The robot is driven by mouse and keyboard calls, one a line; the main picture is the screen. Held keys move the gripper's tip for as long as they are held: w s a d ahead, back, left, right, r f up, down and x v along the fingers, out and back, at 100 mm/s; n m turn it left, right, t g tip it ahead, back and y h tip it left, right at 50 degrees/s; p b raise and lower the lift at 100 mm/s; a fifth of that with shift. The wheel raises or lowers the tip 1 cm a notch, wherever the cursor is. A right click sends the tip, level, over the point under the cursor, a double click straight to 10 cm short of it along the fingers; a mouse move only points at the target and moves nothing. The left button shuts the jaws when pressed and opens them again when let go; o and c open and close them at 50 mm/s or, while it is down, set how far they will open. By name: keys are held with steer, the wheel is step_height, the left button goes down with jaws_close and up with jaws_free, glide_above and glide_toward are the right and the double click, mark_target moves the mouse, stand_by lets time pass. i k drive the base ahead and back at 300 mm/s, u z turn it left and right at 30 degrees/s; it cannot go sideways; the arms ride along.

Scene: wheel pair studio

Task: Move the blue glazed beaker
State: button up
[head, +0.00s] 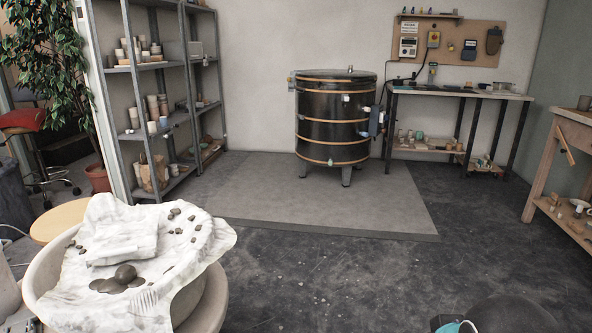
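I cannot single out the blue glazed beaker for sure. A small blue cylindrical vessel (164,122) stands on the middle shelf of the grey rack at the left, beside a paler one (152,127). A small teal cup (419,135) sits on the lower shelf of the bench at the back right. A teal object (446,323) with a pale curved edge shows at the bottom edge, cut off by the frame, and I cannot tell what it is. My gripper is not in view.
A black kiln (335,118) stands on a grey floor mat (300,205). A potter's wheel basin (213,297) draped with white cloth is close at front left. A wooden table (577,116) stands at the right. The dark floor (340,275) in the middle is open.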

mark_target(163, 120)
steer(key=z, duration=0.1)
steer(key=i, duration=1.8)
steer(key=u, duration=0.4)
steer(key=i, duration=1.85)
steer(key=u, duration=1.2)
steer(key=i, duration=0.95)
steer(key=u, duration=0.45)
steer(key=i, duration=2.15)
steer(key=u, duration=0.25)
